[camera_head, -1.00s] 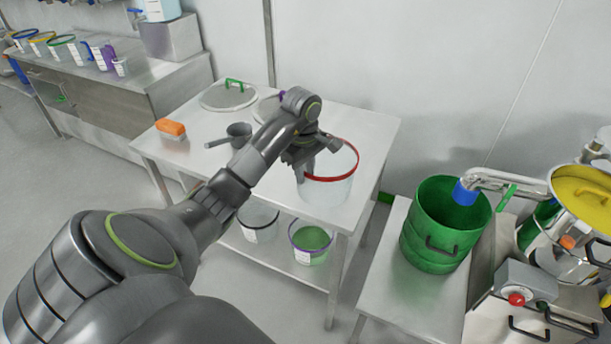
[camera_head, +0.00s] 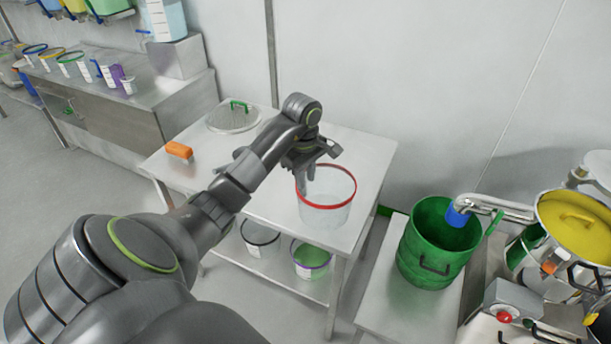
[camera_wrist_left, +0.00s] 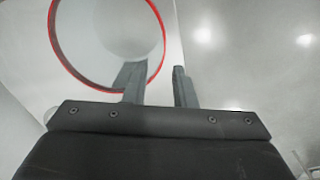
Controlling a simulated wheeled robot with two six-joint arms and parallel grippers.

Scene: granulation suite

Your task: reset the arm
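I cannot tell whether the fingers touch the rim. My right gripper is not in view.
An orange-handled item (camera_head: 180,151) and a round lid with a green handle (camera_head: 233,117) lie on the worktable. Buckets stand on its lower shelf (camera_head: 311,258). A green drum (camera_head: 437,250) stands to the right, beside steel machinery. A side bench (camera_head: 120,92) holds several containers.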

